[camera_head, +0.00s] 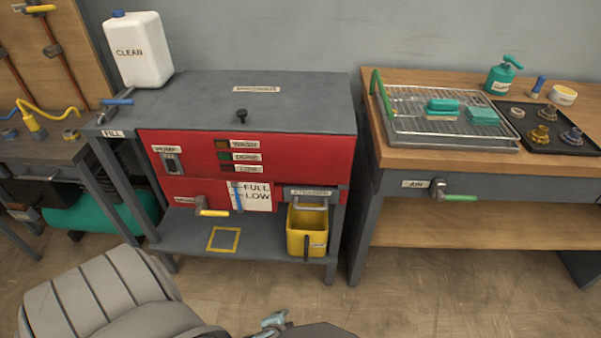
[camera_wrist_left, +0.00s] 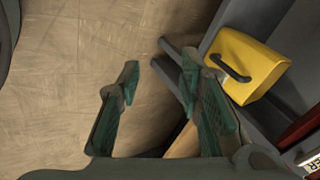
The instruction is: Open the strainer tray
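The label that appears to read STRAINER (camera_head: 310,192) is on a grey strip at the lower right of the red cabinet front. In the head view only a bit of that gripper (camera_head: 273,321) shows at the bottom edge. My right gripper is out of view.
The red-fronted cabinet (camera_head: 180,150) has a yellow-handled valve (camera_head: 210,212) and a low shelf (camera_head: 190,240). A white CLEAN jug (camera_head: 137,50) stands on its left end. A wooden bench (camera_head: 450,82) with a wire rack is at right. The floor in front is clear.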

